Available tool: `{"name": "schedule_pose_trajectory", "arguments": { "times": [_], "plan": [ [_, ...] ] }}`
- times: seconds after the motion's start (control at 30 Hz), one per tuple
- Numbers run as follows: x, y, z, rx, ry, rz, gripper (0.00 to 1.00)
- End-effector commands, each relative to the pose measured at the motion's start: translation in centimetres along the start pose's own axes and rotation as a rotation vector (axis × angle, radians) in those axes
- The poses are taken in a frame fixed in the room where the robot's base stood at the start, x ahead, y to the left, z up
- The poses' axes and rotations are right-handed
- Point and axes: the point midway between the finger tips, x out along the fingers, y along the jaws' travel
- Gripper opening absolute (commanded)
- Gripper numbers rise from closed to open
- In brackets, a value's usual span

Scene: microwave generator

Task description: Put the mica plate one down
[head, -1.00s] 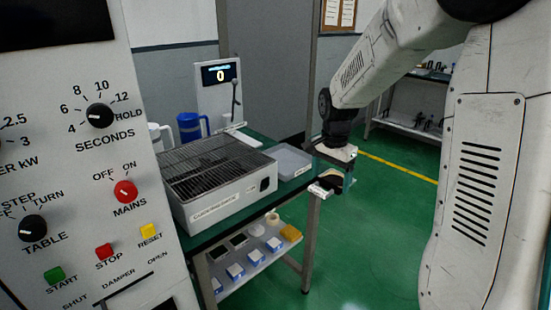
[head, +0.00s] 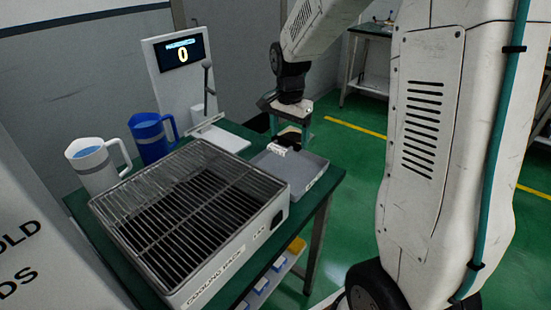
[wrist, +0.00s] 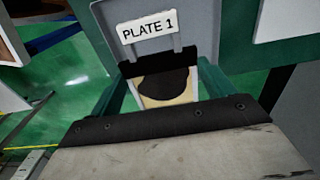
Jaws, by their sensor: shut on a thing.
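My gripper (head: 289,128) is shut on mica plate one (head: 291,138) and holds it over the shallow grey tray (head: 312,181) at the right end of the green table. In the wrist view the plate (wrist: 165,84) sits between the teal fingers, with a dark round patch on a tan face and a white tag reading PLATE 1. The grey tray (wrist: 198,20) shows behind the tag. I cannot tell how far the plate is above the tray floor.
A cooling rack (head: 190,215) with a wire grid stands left of the tray. Behind it are a blue jug (head: 152,140), a white jug (head: 92,166) and a display unit (head: 181,55) reading 0 with an upright lever. A shelf is below the table.

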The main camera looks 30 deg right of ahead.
Motion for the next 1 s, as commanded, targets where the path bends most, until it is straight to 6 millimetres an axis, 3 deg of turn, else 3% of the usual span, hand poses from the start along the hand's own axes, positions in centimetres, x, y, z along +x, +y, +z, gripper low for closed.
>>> {"name": "schedule_pose_trajectory", "arguments": {
  "times": [0.13,0.33,0.57,0.77,1.0],
  "plan": [
    [1.3,0.0,0.2,-0.002,-0.002,0.004,0.52],
    [5.0,0.1,0.1,0.002,-0.002,0.004,0.52],
    [6.9,0.1,-0.1,0.004,0.000,0.001,0.52],
    [9.7,0.2,0.0,0.005,-0.002,0.003,0.52],
    [10.0,0.1,0.0,0.005,0.000,0.000,0.52]
  ]
}}
